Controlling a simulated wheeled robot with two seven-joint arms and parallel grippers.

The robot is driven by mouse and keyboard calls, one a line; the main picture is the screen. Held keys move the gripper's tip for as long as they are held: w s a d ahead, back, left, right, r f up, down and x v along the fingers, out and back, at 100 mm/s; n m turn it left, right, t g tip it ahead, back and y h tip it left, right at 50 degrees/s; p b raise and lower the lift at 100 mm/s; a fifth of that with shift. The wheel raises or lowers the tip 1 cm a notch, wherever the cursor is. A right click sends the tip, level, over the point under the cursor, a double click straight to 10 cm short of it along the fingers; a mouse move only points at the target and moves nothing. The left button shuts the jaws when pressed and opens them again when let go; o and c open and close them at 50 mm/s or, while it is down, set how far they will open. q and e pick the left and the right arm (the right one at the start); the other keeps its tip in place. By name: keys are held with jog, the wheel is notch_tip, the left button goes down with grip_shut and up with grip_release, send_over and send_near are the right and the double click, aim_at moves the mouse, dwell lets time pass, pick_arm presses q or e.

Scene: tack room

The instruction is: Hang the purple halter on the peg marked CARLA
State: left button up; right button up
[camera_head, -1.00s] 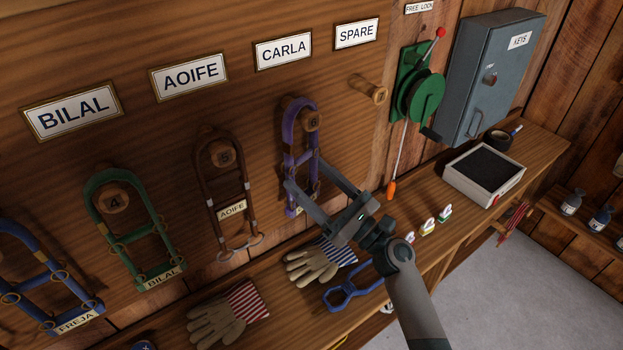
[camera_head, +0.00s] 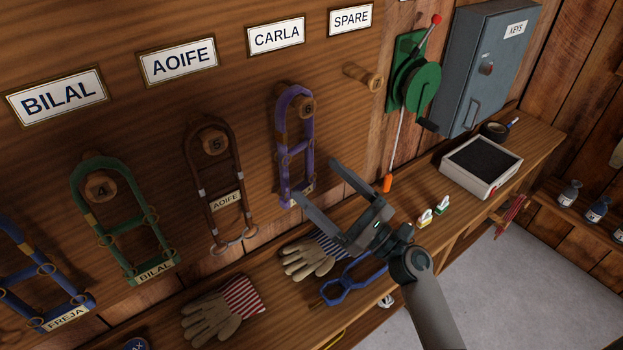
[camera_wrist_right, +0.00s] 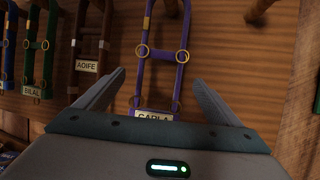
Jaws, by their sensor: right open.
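The purple halter (camera_head: 283,150) hangs on the wooden peg numbered 6 (camera_head: 307,107), below the CARLA sign (camera_head: 276,36). In the right wrist view the halter (camera_wrist_right: 181,72) shows brass rings and a tag reading CARLA (camera_wrist_right: 155,115), partly hidden by my gripper body. My right gripper (camera_head: 315,180) is open and empty, just off the wall near the halter's lower end. In the wrist view its fingers (camera_wrist_right: 158,82) stand apart on either side of the halter's lower part, not closed on it. My left gripper is not in view.
The brown AOIFE halter (camera_head: 213,185), green BILAL halter (camera_head: 125,220) and blue FREJA halter (camera_head: 50,275) hang to the left. The SPARE peg (camera_head: 364,77) is bare.

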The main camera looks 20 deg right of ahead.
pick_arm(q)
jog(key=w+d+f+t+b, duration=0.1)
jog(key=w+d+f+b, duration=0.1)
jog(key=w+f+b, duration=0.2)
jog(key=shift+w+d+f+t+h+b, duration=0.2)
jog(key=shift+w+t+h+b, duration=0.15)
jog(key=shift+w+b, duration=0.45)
pick_arm(e)
jog(key=v, duration=1.2)
jog(key=shift+s, duration=0.2)
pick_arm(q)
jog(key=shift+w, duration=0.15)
pick_arm(e)
jog(key=shift+d, duration=0.1)
